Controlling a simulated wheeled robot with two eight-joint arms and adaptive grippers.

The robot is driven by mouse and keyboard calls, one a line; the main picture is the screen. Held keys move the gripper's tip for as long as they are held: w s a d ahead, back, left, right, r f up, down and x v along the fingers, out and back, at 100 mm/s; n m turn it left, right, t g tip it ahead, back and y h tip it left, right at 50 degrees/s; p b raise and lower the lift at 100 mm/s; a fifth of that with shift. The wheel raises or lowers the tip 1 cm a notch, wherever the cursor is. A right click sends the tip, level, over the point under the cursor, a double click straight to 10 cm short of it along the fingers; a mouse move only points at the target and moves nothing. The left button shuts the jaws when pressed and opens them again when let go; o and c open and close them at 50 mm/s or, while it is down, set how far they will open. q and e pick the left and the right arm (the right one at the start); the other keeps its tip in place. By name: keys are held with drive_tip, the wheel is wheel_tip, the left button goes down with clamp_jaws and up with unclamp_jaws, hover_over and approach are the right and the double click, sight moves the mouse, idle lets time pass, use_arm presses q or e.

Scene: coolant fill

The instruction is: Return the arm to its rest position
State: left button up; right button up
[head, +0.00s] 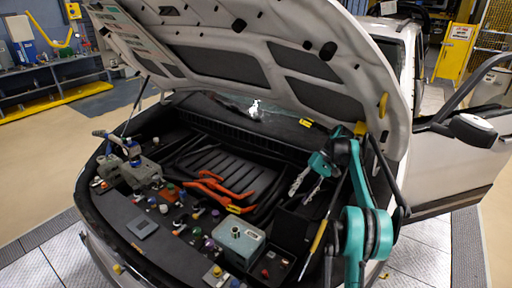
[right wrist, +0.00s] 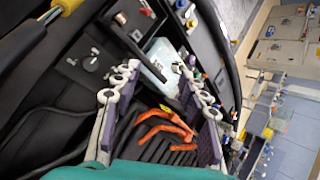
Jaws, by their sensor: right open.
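My right arm (head: 366,235), teal with dark joints, comes up at the right side of the engine bay. Its right gripper (head: 306,181) is open over the right part of the bay, pointing down and left below the raised hood. In the right wrist view, the two grey fingers with purple pads (right wrist: 158,70) stand apart with nothing held between them. A pale grey-green tank (head: 236,243) sits at the front of the bay, apart from the gripper. It shows between and beyond the fingers in the right wrist view (right wrist: 166,58). My left gripper is not in view.
The raised hood (head: 250,55) hangs over the bay. Orange cables (head: 222,187) lie across the dark engine cover. Several coloured caps and small parts line the front panel. A yellow-handled rod (head: 319,236) is near my right arm. The open car door (head: 455,150) stands at right.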

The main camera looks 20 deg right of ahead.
drive_tip(key=s+a+r+t+h+b, duration=0.4)
drive_tip(key=s+a+h, duration=0.1)
drive_tip(key=s+a, duration=0.75)
drive_tip(key=s+a+f+n+t+h+b, duration=0.1)
drive_tip(key=s+a+f+t, duration=0.1)
drive_tip(key=s+f, duration=0.3)
drive_tip(key=s+a+f+n+t+h+b, duration=0.1)
drive_tip(key=s+a+f+t, duration=0.1)
drive_tip(key=s+f, duration=0.4)
drive_tip(key=s+t, duration=0.1)
drive_tip(key=s, duration=0.4)
drive_tip(key=shift+a+h, duration=0.2)
drive_tip(key=shift+h, duration=0.2)
